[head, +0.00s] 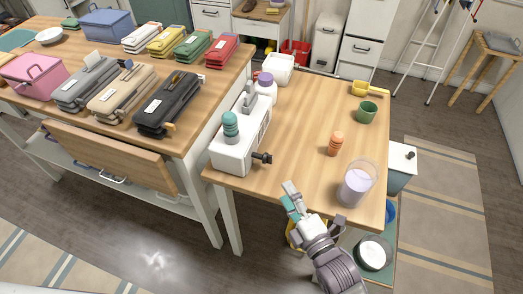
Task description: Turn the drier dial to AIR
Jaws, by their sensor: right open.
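A white boxy device (236,150) stands at the left edge of the right-hand wooden table, with a teal ribbed cylinder (231,125) on top. A small black knob (262,158) sticks out of its right side. I cannot tell whether this knob is the drier dial, and no AIR mark is readable. My right gripper (290,198) is at the table's front edge, below and right of the knob and apart from it. It is open and I see nothing between its fingers. My left gripper is not in view.
A clear jar (355,184) stands close to the right of my gripper. An orange ribbed piece (335,144), a green cup (367,112) and a yellow scoop (367,89) stand farther back. The middle of the table (300,125) is clear. Coloured cases fill the left table (210,108).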

